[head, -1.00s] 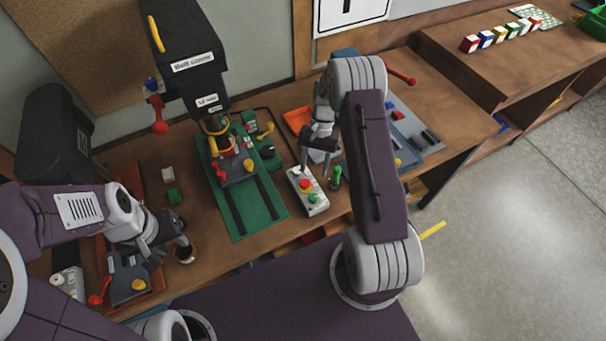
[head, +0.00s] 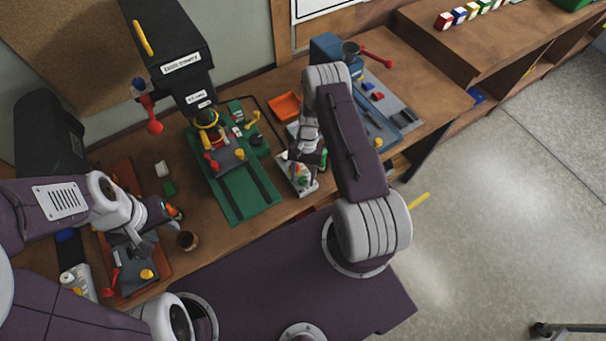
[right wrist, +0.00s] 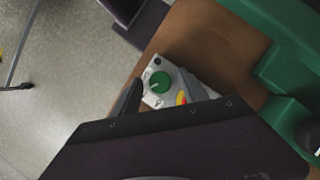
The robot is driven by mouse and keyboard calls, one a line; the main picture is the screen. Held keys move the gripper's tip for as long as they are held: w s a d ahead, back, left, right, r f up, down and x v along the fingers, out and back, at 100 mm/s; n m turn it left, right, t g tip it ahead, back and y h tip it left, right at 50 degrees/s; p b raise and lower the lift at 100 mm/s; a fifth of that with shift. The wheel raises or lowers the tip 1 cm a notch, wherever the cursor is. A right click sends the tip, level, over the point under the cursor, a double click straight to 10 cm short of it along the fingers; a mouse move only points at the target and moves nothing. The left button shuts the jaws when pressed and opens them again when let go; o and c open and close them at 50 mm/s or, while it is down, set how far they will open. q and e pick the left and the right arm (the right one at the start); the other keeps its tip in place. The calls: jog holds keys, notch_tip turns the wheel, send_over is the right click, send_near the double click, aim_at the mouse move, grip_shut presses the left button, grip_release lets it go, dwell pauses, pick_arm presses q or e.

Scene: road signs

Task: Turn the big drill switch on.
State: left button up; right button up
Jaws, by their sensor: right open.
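The drill press (head: 180,70) is a tall black machine with a red-knobbed lever, standing over a green base. A small grey control box (head: 304,188) with coloured controls lies on the bench to its right. My right gripper (head: 302,160) is over this box and partly hides it. In the right wrist view the box (right wrist: 153,99) shows a round green knob (right wrist: 160,82) and a red and yellow part (right wrist: 182,98). My right gripper's jaws are open around the knob's area; contact cannot be told. My left gripper (head: 148,228) is low at the left, over a grey fixture.
An orange tray (head: 285,106) lies behind the box. A blue machine (head: 335,60) with a red handle stands at the back right. Coloured blocks (head: 460,14) line the far shelf.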

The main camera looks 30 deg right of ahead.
jog(key=shift+w, duration=0.1)
grip_shut()
jog(key=shift+f+n+b, duration=0.25)
jog(key=shift+n+b, duration=0.65)
jog(key=shift+b, duration=0.25)
jog(key=n+g+h+b, duration=0.1)
jog(key=n+b, duration=0.2)
jog(key=shift+w+a+h, duration=0.1)
jog(key=shift+h, duration=0.2)
jog(key=n+h+b, duration=0.1)
jog(key=n+b, duration=0.1)
jog(key=n, duration=0.2)
jog(key=shift+a+r, duration=0.1)
jog(key=shift+r, duration=0.05)
jog(key=shift+r+n+h+b, duration=0.1)
jog(key=shift+n+h+b, duration=0.3)
jog(key=shift+n+h, duration=0.75)
jog(key=shift+n+y, duration=0.25)
jog(key=shift+n, duration=0.3)
grip_release()
